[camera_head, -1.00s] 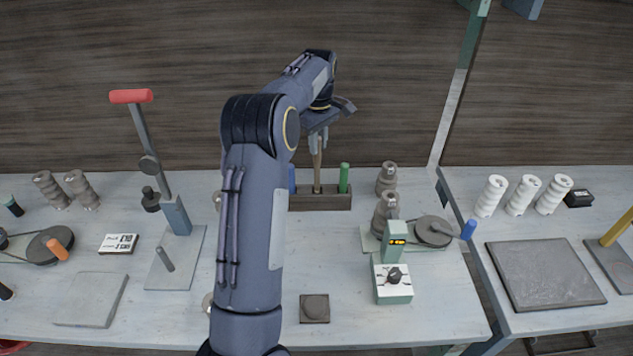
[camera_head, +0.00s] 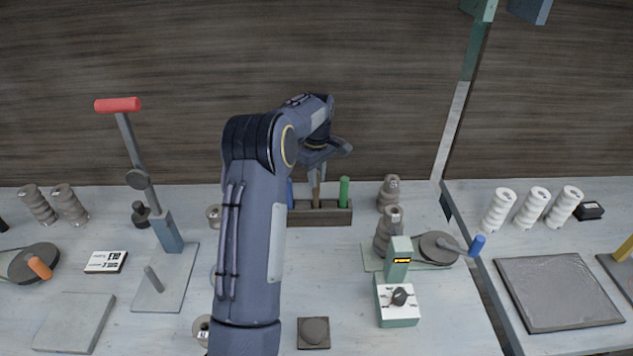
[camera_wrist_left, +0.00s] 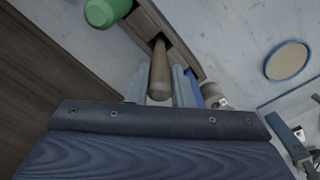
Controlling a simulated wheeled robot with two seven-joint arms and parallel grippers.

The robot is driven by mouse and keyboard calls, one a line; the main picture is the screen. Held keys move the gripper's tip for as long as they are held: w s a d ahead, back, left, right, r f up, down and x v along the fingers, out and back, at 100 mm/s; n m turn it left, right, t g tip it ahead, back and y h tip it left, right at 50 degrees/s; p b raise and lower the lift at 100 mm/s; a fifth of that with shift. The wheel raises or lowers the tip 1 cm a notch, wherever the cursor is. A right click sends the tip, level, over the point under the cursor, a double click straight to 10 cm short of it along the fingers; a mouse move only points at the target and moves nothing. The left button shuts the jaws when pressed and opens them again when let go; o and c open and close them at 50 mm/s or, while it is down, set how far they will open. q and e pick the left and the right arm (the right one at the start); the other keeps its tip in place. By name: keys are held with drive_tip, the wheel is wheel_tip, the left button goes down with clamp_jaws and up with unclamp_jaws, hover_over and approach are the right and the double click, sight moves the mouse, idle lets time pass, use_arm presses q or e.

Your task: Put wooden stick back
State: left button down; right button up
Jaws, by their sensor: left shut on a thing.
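The wooden stick (camera_head: 317,196) stands upright in the middle of a dark wooden rack (camera_head: 335,217), between a green handle (camera_head: 344,191) and a blue handle (camera_head: 290,194). My left gripper (camera_head: 317,174) is shut on the stick's upper part. In the left wrist view the stick (camera_wrist_left: 160,70) runs between the two fingers of the gripper (camera_wrist_left: 160,88), and its far end goes into a dark slot of the rack (camera_wrist_left: 186,47). How deep it sits is hidden. My right gripper is not in view.
Ribbed brown insulators (camera_head: 389,232) and a green-grey device (camera_head: 398,300) stand right of the rack. A red-handled lever press (camera_head: 140,180) stands left. A dark wall (camera_head: 400,100) rises behind the bench. My left arm covers part of the bench middle.

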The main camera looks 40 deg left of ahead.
use_arm(q)
drive_tip(key=shift+r, duration=0.1)
drive_tip(key=c, duration=1.3)
unclamp_jaws()
